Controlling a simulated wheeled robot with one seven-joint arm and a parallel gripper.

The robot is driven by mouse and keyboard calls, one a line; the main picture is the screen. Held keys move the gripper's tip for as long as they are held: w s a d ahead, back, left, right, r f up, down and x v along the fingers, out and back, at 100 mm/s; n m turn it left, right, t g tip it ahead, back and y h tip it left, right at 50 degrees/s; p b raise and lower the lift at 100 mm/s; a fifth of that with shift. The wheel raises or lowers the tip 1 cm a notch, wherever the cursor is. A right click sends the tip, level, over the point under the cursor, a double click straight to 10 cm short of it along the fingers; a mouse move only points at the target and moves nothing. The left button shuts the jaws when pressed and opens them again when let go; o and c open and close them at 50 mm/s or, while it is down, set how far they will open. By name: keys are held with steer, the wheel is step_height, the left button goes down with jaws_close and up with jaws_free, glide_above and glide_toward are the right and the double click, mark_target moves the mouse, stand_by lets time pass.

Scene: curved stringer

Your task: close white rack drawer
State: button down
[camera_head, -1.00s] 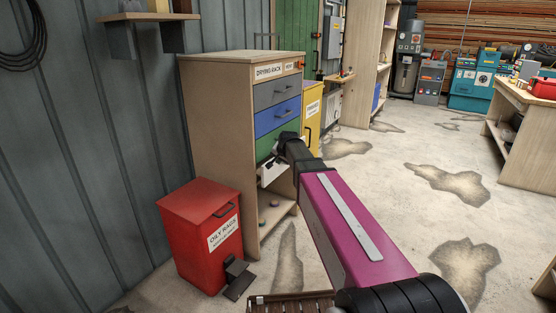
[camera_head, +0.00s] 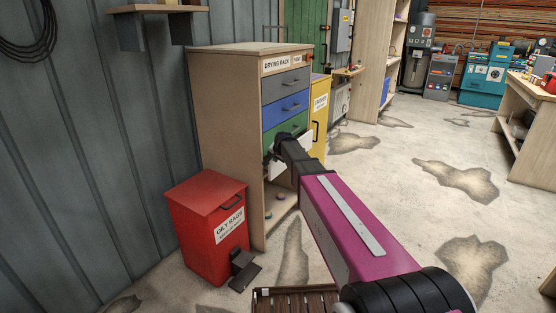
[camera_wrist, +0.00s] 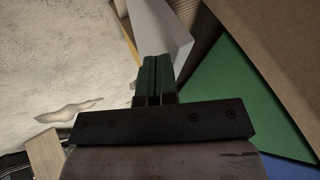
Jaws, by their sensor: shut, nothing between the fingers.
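The wooden drying rack (camera_head: 228,120) has a grey, a blue and a green drawer (camera_head: 285,132) stacked above a white drawer (camera_head: 292,163). The white drawer stands out from the rack, partly hidden behind my arm. In the wrist view the white drawer (camera_wrist: 160,28) lies just beyond my fingertips, with a dark brown gap between it and the green front (camera_wrist: 235,95). My gripper (camera_head: 268,150) is shut and empty at the white drawer's left part. It also shows in the wrist view (camera_wrist: 156,65). I cannot tell whether it touches the drawer.
A red oily-rags bin (camera_head: 208,230) with a black pedal stands in front of the rack at left. A yellow cabinet (camera_head: 320,112) stands just beyond the rack. A brown slatted crate (camera_head: 295,300) is at the bottom edge. The stained floor to the right is clear.

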steer(key=shift+w+a, duration=0.85)
steer(key=shift+a, duration=0.2)
steer(key=shift+s, duration=0.1)
